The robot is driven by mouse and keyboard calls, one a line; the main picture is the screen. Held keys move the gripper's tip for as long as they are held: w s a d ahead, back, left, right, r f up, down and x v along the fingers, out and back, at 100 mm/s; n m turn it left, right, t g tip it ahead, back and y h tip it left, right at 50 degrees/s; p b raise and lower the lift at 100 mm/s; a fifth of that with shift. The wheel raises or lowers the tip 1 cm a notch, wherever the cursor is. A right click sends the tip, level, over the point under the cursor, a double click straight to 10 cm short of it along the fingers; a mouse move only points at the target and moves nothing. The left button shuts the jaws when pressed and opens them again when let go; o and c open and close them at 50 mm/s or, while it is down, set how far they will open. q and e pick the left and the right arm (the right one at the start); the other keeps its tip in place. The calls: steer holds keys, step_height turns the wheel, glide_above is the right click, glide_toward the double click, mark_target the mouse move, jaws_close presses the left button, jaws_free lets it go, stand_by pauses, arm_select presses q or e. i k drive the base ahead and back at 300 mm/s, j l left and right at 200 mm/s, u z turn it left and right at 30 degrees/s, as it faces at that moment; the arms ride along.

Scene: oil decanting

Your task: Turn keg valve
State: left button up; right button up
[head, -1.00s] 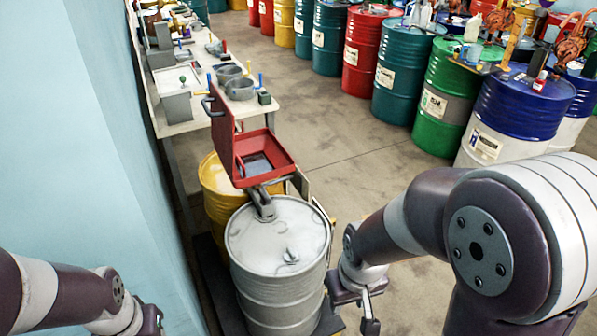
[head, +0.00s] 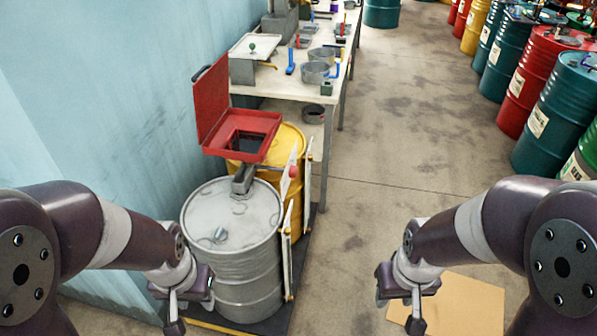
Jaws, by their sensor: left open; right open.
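A light grey metal keg (head: 250,275) stands upright in the head view, left of centre. Its lid (head: 245,205) carries a small raised fitting (head: 219,236) near the front left. A dark grey bracket-like piece (head: 243,180) sits at the lid's far rim; I cannot tell which part is the valve. My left gripper (head: 190,312) is open and empty, low at the keg's left side, overlapping its edge in view; contact cannot be told. My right gripper (head: 400,310) is open and empty, well right of the keg, over the floor.
A red open-lidded box (head: 212,137) and a yellow drum (head: 288,146) stand behind the keg. A workbench (head: 290,85) with tools runs along the blue wall (head: 90,90). A tan board (head: 470,305) lies on the floor. The middle floor is clear; coloured drums (head: 545,70) line the right.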

mark_target(294, 170)
steer(key=i+l, duration=0.4)
steer(key=i+l+z, duration=0.1)
steer(key=i+l, duration=0.15)
steer(key=i, duration=0.15)
steer(key=i+l+z, duration=0.1)
steer(key=i, duration=0.25)
steer(key=i+l+z, duration=0.1)
steer(key=i+l, duration=0.2)
steer(key=i, duration=0.1)
